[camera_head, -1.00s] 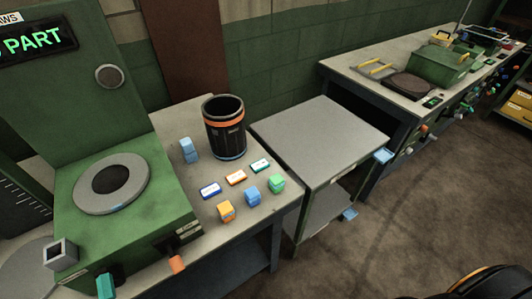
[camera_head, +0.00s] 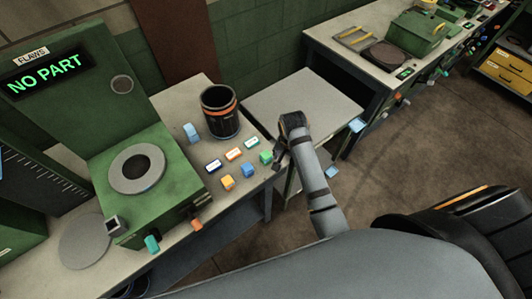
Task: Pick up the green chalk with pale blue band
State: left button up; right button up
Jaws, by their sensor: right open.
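The green chalk (camera_head: 266,157) is a small block near the right edge of the bench, at the end of a short row. Its pale blue band is too small to make out clearly. My right gripper (camera_head: 278,158) is open, just right of the green chalk, at the bench edge. I cannot tell whether it touches the chalk. My left gripper is not in view.
A blue block (camera_head: 250,168) and an orange block (camera_head: 227,182) stand left of the green one. A black bin (camera_head: 220,113), another blue block (camera_head: 191,132) and a green machine (camera_head: 150,185) share the bench. A grey cart (camera_head: 300,96) stands behind.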

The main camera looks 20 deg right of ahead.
aim_at(266, 155)
jog(key=w+a+r+m, duration=0.1)
jog(key=w, duration=0.1)
jog(key=w+a+r+m, duration=0.2)
jog(key=w+a+r+m+g, duration=0.1)
jog(key=w+a+r, duration=0.1)
jog(key=shift+w+a+r+m+p, duration=0.1)
jog(key=shift+w+m+p, duration=0.2)
notch_tip(266, 155, down, 5)
jog(key=shift+f+p, duration=0.2)
jog(key=shift+p, duration=0.4)
jog(key=shift+s+f+p, duration=0.15)
jog(key=shift+f+p, duration=0.05)
jog(key=shift+p, duration=0.15)
notch_tip(266, 155, down, 4)
jog(key=shift+s+a+f+p, duration=0.1)
jog(key=shift+s+a+p, duration=0.05)
jog(key=shift+p, duration=0.45)
jog(key=shift+f, duration=0.25)
grip_shut()
jog(key=shift+r, duration=0.1)
